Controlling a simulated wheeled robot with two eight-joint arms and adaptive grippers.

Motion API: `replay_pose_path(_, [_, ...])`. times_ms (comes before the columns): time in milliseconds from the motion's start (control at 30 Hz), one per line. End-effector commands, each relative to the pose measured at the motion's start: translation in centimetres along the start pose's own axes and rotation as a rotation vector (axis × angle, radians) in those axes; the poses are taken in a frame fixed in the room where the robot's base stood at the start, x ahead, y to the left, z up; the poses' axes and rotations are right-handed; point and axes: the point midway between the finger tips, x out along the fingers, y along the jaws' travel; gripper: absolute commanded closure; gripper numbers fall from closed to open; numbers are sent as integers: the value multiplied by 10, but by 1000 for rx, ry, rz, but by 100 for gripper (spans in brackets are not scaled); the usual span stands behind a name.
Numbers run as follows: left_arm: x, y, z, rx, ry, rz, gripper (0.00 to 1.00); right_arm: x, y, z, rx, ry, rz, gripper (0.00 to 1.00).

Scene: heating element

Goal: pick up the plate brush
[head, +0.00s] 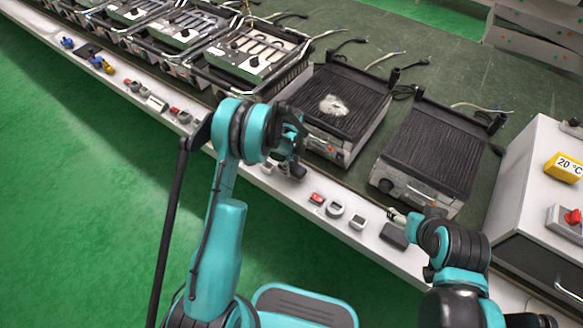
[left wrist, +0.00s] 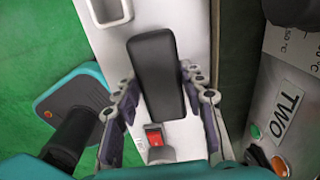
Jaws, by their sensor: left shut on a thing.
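The plate brush, a black block with rounded edges (left wrist: 156,75), lies between the fingers of my left gripper (left wrist: 160,102) in the left wrist view, over the white ledge. The gripper is shut on it; whether the brush touches the ledge is unclear. In the head view my left gripper (head: 290,165) is at the ledge in front of the ribbed hot plate with a white patch, and the arm partly hides it. My right gripper (head: 400,216) is low at the ledge by the right hot plate; its fingers are too small to judge.
The white ledge (head: 330,222) holds small switches, including a red one (head: 317,198), and a dark block (head: 395,236) near my right gripper. Two ribbed hot plates (head: 435,140) stand behind. A white cabinet (head: 545,165) closes the right side. Green floor lies in front.

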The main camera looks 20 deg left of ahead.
Motion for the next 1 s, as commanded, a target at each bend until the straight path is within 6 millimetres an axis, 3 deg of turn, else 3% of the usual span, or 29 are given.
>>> replay_pose_path(133, [-32,0,-1,1,0,0,92,-15,0,-10,0,0,0,33])
replay_pose_path(500, [-79,16,-86,4,0,0,92,-37,0,-26,0,0,0,33])
replay_pose_path(700, [-92,20,-109,1,0,0,92,-42,0,-30,0,0,0,33])
replay_pose_path(1000, [-94,22,-115,0,0,0,92,-42,0,-30,0,0,0,33])
